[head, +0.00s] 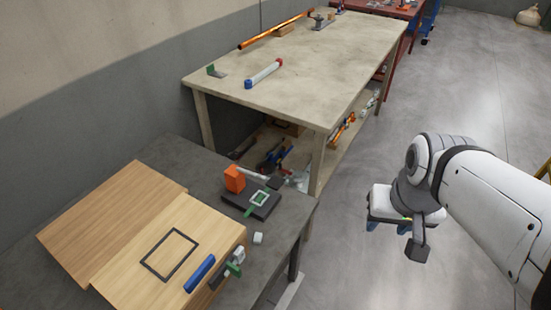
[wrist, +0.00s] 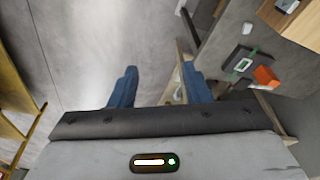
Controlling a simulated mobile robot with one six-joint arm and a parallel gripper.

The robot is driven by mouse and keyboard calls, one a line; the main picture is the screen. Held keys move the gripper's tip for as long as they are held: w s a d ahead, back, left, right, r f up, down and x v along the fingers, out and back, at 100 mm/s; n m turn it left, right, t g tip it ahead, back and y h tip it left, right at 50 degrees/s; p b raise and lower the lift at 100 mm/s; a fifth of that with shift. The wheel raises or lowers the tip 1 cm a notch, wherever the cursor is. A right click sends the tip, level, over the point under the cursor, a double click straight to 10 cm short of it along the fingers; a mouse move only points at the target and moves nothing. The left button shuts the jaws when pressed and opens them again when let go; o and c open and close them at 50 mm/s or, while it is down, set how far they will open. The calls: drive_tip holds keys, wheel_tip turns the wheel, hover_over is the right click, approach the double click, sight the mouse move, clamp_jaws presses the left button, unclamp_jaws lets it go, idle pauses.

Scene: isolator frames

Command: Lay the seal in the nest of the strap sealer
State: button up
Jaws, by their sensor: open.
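My gripper (wrist: 160,86) is open and empty, its two blue fingers apart over bare floor. In the head view my gripper (head: 388,227) hangs right of the benches, well clear of them. What looks like the strap sealer (head: 264,209) is a dark block with a green-framed pale recess, next to an orange block (head: 234,179) with a grey bar. It also shows in the wrist view (wrist: 236,73) at the upper right. A small pale piece (head: 258,238), possibly the seal, lies on the dark bench in front of it. I cannot tell its shape for certain.
Wooden boards (head: 125,215) cover the left of the dark bench (head: 290,232). A blue bar (head: 200,273) and a dark clamp-like item with green lie at their front edge. A taller pale table (head: 300,75) stands behind. Open floor (head: 370,280) lies to the right.

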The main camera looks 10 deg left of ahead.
drive_tip(key=shift+o, duration=1.4)
drive_tip(key=a+f+m+g+y+b, duration=0.1)
drive_tip(key=a+f+m+y+b, duration=0.1)
drive_tip(key=a+f+b, duration=0.2)
wheel_tip(320, 180, down, 4)
drive_tip(key=shift+w+a+f+m+g+b, duration=0.25)
drive_tip(key=shift+w+g+b, duration=0.2)
drive_tip(key=shift+b, duration=0.65)
drive_tip(key=m+y+b, duration=1.1)
drive_tip(key=m+b, duration=0.4)
drive_tip(key=b, duration=0.5)
approach(259, 237)
drive_tip(key=shift+w+a+f+g, duration=0.25)
drive_tip(key=shift+w+a+g, duration=0.15)
drive_tip(key=shift+a, duration=0.2)
drive_tip(key=b+x, duration=0.3)
drive_tip(key=x, duration=0.4)
drive_tip(key=shift+s+f, duration=0.1)
drive_tip(key=shift+f, duration=0.05)
drive_tip(key=shift+a, duration=0.3)
drive_tip(key=c, duration=1.1)
